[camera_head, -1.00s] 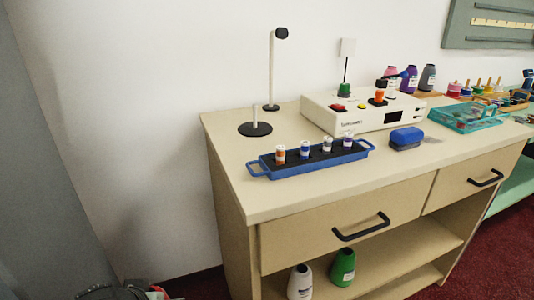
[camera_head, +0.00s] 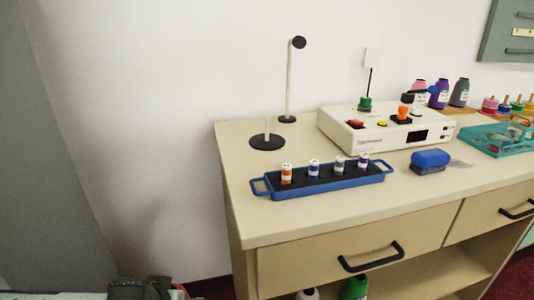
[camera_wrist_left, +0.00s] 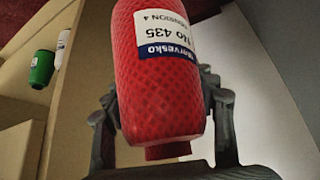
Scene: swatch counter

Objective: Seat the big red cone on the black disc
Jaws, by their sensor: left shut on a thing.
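The big red cone (camera_wrist_left: 160,85) fills the middle of the left wrist view, with a textured red surface and a white and blue label that reads upside down. My left gripper (camera_wrist_left: 155,98) is shut on it, one finger on each side. In the head view, part of my left gripper (camera_head: 140,289) shows at the bottom left edge, low and well away from the counter top; the cone is mostly out of that view. The black disc (camera_head: 260,146) lies on the counter's back left, with a short pale peg standing up from it. My right gripper is not in view.
A tall pale pole (camera_head: 290,80) with a black knob stands behind the disc. A blue-handled tray (camera_head: 330,184) with several small labelled spools lies in front. A white device (camera_head: 375,140) stands to the right, beside a blue block (camera_head: 430,159). The counter's left edge is clear.

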